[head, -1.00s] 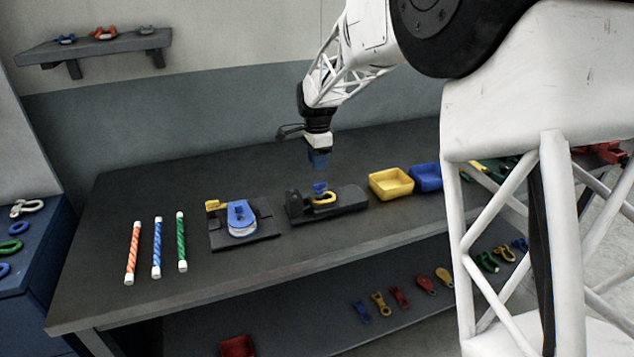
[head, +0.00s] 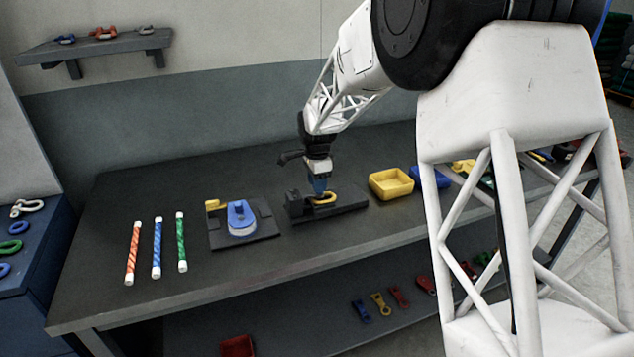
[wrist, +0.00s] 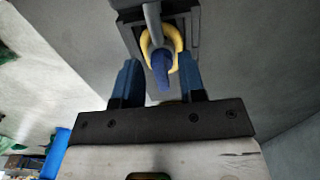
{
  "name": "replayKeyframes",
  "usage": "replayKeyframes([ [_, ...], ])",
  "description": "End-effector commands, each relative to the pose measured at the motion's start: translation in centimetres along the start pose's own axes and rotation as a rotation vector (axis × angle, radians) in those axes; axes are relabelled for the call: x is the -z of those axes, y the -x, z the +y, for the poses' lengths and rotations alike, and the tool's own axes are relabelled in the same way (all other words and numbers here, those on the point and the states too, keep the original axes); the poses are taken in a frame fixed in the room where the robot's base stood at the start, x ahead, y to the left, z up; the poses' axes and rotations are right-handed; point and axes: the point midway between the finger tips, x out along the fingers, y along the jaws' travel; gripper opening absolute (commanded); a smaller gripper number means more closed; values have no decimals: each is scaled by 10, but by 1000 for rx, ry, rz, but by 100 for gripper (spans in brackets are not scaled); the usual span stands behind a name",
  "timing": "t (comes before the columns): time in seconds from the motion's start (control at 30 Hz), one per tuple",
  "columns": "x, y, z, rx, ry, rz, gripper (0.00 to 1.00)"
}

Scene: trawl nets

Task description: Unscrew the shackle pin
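The yellow shackle (head: 325,198) sits in a dark fixture (head: 347,203) on the workbench; it also shows in the wrist view (wrist: 174,37). The blue shackle pin (wrist: 161,68) points toward my gripper in the wrist view; in the head view my gripper hides it. My gripper (head: 320,190) is right above the shackle, pointing down. In the wrist view its two blue fingers (wrist: 158,72) are apart, one on each side of the pin, with gaps visible between finger and pin.
A yellow bin (head: 391,184) and a blue bin (head: 428,177) stand right of the fixture. A dark plate with a blue block (head: 241,214) lies to its left, then three striped rods (head: 157,248). The bench front is clear.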

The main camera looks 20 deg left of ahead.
Motion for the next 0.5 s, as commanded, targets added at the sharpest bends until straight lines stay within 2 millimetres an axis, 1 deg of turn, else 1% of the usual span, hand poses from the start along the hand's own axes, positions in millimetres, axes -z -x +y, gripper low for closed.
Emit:
replayKeyframes([
  [0.23, 0, 0, 0, 0, 0, 0, 37],
  [0.27, 0, 0, 0, 0, 0, 0, 34],
  [0.4, 0, 0, 0, 0, 0, 0, 13],
  [0.5, 0, 0, 0, 0, 0, 0, 0],
])
